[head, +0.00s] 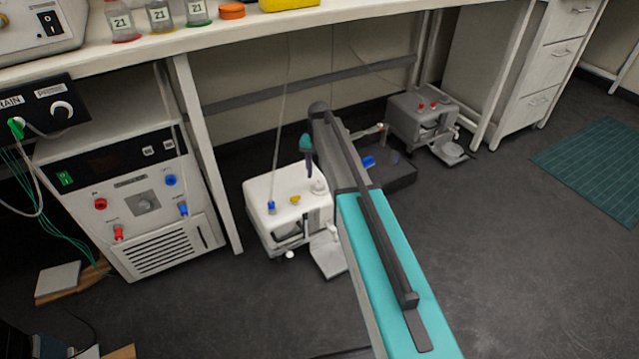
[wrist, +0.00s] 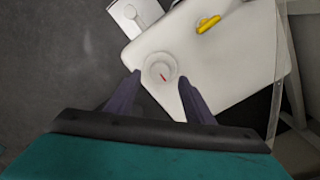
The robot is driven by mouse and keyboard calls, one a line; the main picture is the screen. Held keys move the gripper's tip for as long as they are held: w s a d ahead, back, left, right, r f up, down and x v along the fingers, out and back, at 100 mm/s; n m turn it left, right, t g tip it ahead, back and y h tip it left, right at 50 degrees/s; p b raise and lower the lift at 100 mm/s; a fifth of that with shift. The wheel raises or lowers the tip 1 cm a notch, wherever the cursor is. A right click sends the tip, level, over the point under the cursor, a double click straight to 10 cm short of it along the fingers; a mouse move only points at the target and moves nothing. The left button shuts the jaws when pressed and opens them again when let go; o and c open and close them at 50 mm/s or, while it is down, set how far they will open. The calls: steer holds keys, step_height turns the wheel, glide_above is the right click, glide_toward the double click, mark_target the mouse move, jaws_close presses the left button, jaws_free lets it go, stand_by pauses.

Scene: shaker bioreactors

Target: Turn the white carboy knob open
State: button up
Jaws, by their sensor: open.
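The white carboy (head: 265,192) stands on the floor under the bench in the head view. Its top also shows in the wrist view (wrist: 235,55). In the head view my gripper (head: 307,150) is partly hidden by my arm.
The carboy top also has a yellow fitting (wrist: 208,24) and a blue fitting (head: 271,207) with a tube. A dark tray (head: 395,175) and a grey unit (head: 418,112) stand to the right. A chiller-like box (head: 130,210) is at left.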

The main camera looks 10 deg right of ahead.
mark_target(320, 183)
steer(key=shift+f+b, duration=0.5)
steer(key=shift+f, duration=1.35)
steer(key=c, duration=1)
steer(key=shift+c, duration=0.2)
